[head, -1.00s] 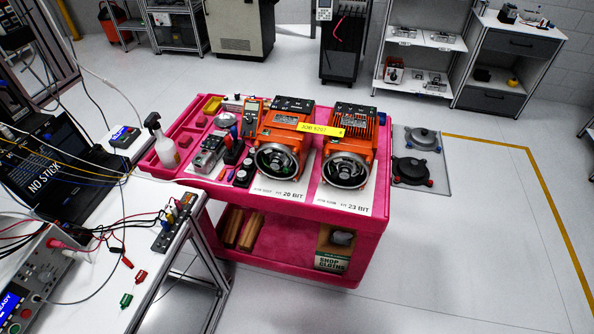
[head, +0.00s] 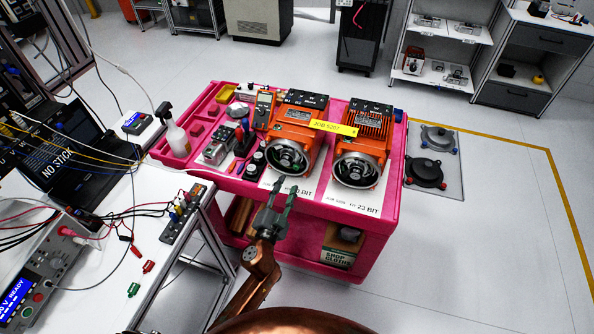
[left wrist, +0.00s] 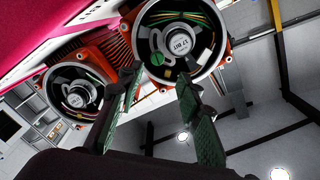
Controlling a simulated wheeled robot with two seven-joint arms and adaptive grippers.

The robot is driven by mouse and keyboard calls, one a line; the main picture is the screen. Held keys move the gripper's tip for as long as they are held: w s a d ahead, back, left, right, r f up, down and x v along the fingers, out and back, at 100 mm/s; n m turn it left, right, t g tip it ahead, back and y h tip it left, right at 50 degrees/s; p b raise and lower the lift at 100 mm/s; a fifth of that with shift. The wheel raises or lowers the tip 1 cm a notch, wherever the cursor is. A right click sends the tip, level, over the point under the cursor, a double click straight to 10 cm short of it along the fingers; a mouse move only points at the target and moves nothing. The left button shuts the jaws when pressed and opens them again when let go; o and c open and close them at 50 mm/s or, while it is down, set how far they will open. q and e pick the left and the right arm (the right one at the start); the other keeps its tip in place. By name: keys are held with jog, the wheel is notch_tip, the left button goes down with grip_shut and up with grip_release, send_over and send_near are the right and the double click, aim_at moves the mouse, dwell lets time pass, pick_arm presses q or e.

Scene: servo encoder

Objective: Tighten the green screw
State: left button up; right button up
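Two orange servo motors stand on the pink cart, a left one (head: 298,118) and a right one (head: 366,130), each with an open round encoder end facing me. My left gripper (head: 280,190) is in front of and below the left motor's encoder, open and empty. In the left wrist view, its two fingers (left wrist: 159,77) are spread before the nearer encoder (left wrist: 180,42). A small green round part, apparently the green screw (left wrist: 157,59), shows inside that encoder, apart from the fingers. The screw cannot be made out in the head view. My right gripper is out of view.
The pink cart (head: 395,205) also carries a multimeter (head: 264,106), a spray bottle (head: 175,136) and small tools left of the motors. A white bench (head: 95,270) with wires and a power supply stands at left.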

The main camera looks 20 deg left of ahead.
aim_at(295, 169)
pick_arm(q)
jog(key=w, duration=0.7)
jog(key=shift+w+d+f, duration=0.1)
jog(key=shift+d, duration=0.2)
jog(key=shift+c, duration=0.2)
grip_shut()
jog(key=shift+a, duration=0.1)
